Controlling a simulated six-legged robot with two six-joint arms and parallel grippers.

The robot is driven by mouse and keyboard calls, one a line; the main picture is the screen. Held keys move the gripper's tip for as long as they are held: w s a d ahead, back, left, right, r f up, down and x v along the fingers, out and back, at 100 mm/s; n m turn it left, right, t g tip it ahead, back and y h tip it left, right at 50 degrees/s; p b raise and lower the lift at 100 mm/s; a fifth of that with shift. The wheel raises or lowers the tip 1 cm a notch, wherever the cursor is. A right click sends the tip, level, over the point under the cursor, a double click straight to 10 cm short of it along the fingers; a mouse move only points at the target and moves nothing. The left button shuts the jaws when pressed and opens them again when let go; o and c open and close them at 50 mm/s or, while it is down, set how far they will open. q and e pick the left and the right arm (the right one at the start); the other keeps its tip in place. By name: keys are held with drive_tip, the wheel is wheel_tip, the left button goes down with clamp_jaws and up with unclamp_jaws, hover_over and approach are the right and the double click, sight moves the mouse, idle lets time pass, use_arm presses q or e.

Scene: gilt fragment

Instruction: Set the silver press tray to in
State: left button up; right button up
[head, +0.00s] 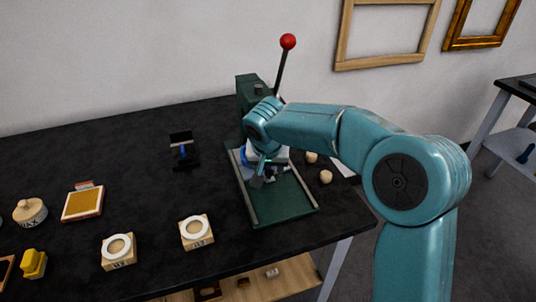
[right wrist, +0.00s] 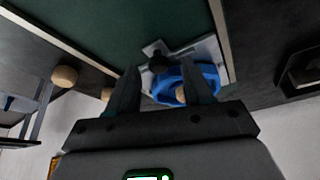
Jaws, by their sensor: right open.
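The silver press tray (right wrist: 209,46) lies on the green bed of the press in the right wrist view, between the pale rails. A dark knob (right wrist: 158,62) stands at its near edge and a blue round piece (right wrist: 205,76) sits on it. In the head view the tray (head: 281,153) is mostly hidden behind my right gripper (head: 263,174). The green press (head: 290,206) has an upright column and a lever with a red ball (head: 288,41). My right gripper is open, its fingers pointing at the knob and blue piece; contact cannot be told. My left gripper is out of view.
Wooden balls (head: 326,177) lie right of the press. Two wooden blocks with white rings (head: 197,232) (head: 119,251), a framed gold pad (head: 83,204), a black stand (head: 183,152) and a yellow object (head: 34,263) are on the black table (head: 130,165). The table's front edge is close.

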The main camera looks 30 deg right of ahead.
drive_tip(key=p+v, duration=0.1)
drive_tip(key=v, duration=1.4)
drive_tip(key=shift+r, duration=0.4)
